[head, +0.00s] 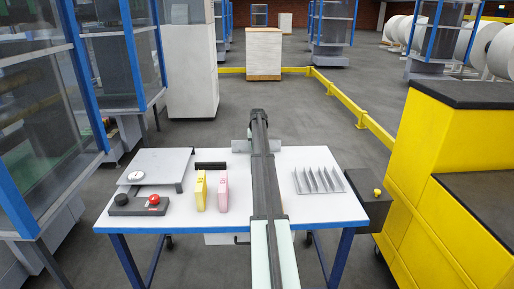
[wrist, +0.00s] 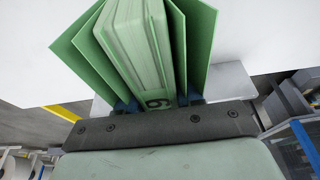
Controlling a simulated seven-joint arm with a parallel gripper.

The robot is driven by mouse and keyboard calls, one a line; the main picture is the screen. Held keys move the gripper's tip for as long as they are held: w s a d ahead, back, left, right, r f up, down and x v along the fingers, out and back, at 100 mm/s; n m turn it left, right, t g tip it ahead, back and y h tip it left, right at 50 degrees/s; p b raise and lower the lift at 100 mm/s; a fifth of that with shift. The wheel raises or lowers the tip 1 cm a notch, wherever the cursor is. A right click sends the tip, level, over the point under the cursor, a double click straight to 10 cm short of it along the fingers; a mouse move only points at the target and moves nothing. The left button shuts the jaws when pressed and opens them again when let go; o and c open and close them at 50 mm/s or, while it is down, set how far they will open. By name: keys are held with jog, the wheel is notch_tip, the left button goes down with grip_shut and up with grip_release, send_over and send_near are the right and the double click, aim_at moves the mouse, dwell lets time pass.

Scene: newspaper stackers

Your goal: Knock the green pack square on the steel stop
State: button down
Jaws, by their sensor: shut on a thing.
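The green pack (wrist: 140,42) fills the top middle of the wrist view, with pale page edges, a dark digit near its base and green leaves splayed on both sides. My gripper (wrist: 160,101) is shut on it, with dark blue finger parts at its base on either side. In the head view my arm reaches over the table and hides the gripper and the green pack. The steel stop (head: 240,146) looks like the grey plate at the table's far edge, partly behind my arm. A pale grey plate shows beside the pack in the wrist view; whether they touch I cannot tell.
On the white table (head: 320,213), a yellow pack (head: 199,191) and a pink pack (head: 223,191) stand left of my arm, near a black bar (head: 211,166). A grey platform (head: 165,163) and red-button box (head: 140,205) are further left. A finned rack (head: 318,180) lies right.

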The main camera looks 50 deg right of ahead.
jog(key=shift+w+d+r, duration=0.15)
jog(key=shift+w+d, duration=0.45)
jog(key=shift+d, duration=0.05)
dwell(1.1)
jog(key=shift+s+a, duration=0.1)
jog(key=shift+a, duration=0.05)
jog(key=shift+s+a, duration=1.2)
jog(key=shift+s, duration=0.05)
jog(key=shift+r, duration=2.9)
jog(key=shift+a, duration=0.1)
